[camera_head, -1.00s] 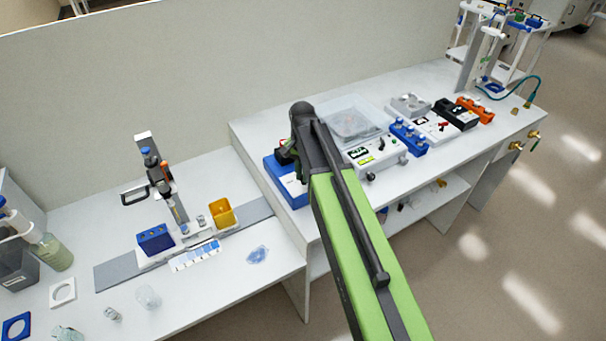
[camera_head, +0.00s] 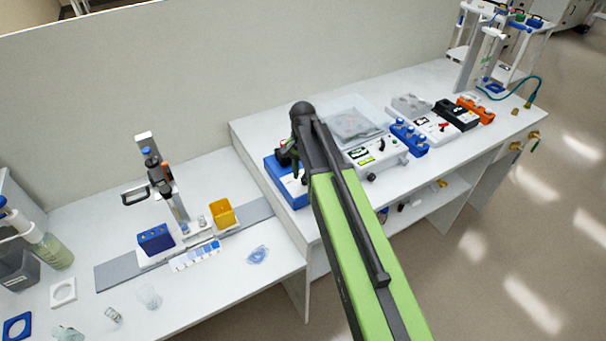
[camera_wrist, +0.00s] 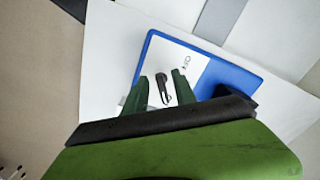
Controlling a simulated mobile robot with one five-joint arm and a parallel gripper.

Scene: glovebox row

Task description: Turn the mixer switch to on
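The mixer is a blue box with a white top plate; in the head view its left part (camera_head: 284,187) shows at the corner of the higher bench, and my arm covers the rest. A dark switch lever (camera_wrist: 162,88) stands on the plate. My gripper (camera_wrist: 161,84) is open, with one green finger on each side of the lever in this view. I cannot tell whether either finger touches it. In the head view my gripper (camera_head: 292,160) is over the mixer, partly hidden.
Right of my arm stand a white device with a clear lid (camera_head: 352,122), a blue block (camera_head: 409,137) and an orange block (camera_head: 476,109). A wall runs behind.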

